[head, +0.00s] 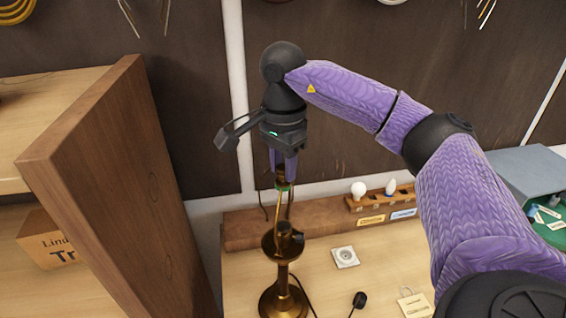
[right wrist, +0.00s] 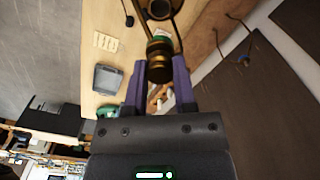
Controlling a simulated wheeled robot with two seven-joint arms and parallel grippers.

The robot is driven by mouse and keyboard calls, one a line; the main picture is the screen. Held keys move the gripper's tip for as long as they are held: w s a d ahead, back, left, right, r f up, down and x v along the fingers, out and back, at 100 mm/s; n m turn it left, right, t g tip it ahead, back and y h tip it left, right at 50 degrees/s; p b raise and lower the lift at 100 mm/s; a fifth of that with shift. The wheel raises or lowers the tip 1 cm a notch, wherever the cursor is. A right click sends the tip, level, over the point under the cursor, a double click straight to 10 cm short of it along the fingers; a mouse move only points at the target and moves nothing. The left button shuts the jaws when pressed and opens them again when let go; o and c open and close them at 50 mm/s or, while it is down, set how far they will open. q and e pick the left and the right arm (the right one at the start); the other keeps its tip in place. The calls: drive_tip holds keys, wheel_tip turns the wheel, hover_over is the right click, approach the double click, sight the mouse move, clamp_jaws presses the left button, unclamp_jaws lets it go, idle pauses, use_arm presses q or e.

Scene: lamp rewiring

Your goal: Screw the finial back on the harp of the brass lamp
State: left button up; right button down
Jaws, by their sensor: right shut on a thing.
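The brass lamp (head: 283,300) stands upright on the bench, with a round base and a thin stem. The thin harp (head: 290,208) rises from its top. My right gripper (head: 284,178) points down above the harp, shut on the dark brass finial (right wrist: 158,68). In the right wrist view the finial sits between the purple fingers of my right gripper (right wrist: 160,88), with the harp and lamp top beyond it. The finial is in line with the harp's top; I cannot tell whether they touch. My left gripper is out of view.
A tall wooden panel (head: 110,190) stands left of the lamp. A wooden rack holds a round bulb (head: 358,190) and a candle bulb (head: 391,187). A white square plate (head: 345,257) and a black plug (head: 359,299) lie right of the lamp. A grey bin (head: 530,170) is far right.

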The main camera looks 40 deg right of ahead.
drive_tip(key=c, duration=1.1)
unclamp_jaws()
clamp_jaws()
drive_tip(key=m+p, duration=0.1)
drive_tip(key=m, duration=0.3)
drive_tip(key=shift+r+m, duration=0.1)
drive_tip(key=shift+m, duration=0.2)
drive_tip(key=m, duration=0.3)
drive_tip(key=m+p, duration=0.1)
drive_tip(key=m, duration=0.3)
drive_tip(key=shift+p, duration=0.3)
drive_tip(key=m, duration=0.2)
drive_tip(key=shift+m, duration=1.2)
